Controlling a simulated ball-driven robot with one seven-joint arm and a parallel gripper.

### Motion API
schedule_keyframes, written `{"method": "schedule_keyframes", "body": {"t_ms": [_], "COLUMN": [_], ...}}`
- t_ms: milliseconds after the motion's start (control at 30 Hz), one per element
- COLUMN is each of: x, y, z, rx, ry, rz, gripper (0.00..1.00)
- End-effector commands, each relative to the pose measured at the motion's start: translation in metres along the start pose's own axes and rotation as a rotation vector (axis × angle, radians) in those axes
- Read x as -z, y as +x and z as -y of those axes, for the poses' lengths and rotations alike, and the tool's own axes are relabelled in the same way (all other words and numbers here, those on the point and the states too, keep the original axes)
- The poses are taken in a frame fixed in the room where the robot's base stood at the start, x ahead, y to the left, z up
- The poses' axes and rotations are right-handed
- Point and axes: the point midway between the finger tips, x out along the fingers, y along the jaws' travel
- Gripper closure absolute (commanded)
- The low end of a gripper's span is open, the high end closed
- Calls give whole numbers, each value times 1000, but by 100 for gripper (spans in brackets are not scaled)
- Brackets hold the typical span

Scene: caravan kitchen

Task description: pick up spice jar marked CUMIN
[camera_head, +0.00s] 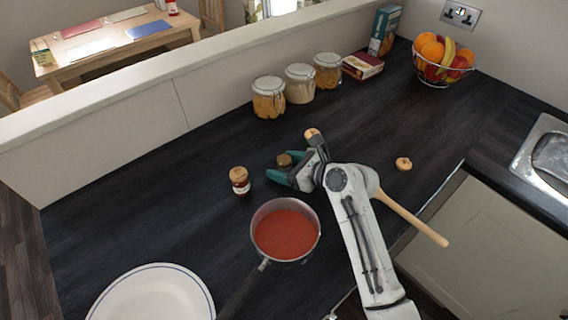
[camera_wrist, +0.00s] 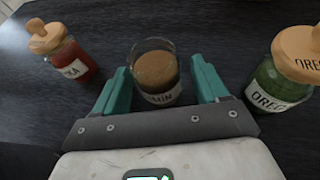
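The cumin jar (camera_wrist: 158,75) is a clear jar of brown powder; only "MIN" shows on its label. It stands upright with no lid on it. My gripper (camera_wrist: 161,82) is open, with one teal finger on each side of the jar and a visible gap to both. In the head view the cumin jar (camera_head: 284,160) shows small between the teal fingers of my gripper (camera_head: 283,168), partly hidden by them. A loose wooden lid (camera_head: 403,163) lies on the counter to the right of my arm.
A red jar ending in "KA" (camera_wrist: 70,60) stands left of my gripper, and a green oregano jar (camera_wrist: 275,85) close on the right. A pan of red sauce (camera_head: 287,233) and white plate (camera_head: 152,295) are nearer. A wooden handle (camera_head: 415,217) lies beside my arm.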

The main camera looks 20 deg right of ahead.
Motion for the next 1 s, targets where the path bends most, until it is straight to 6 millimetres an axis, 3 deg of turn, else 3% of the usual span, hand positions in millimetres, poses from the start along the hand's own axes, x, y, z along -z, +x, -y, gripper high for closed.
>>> {"method": "schedule_keyframes", "body": {"t_ms": [67, 567, 1000], "x": [0, 0, -10], "y": [0, 0, -4], "z": [0, 0, 0], "rx": [0, 0, 1], "ry": [0, 1, 0], "rz": [0, 0, 3], "gripper": [35, 83, 83]}}
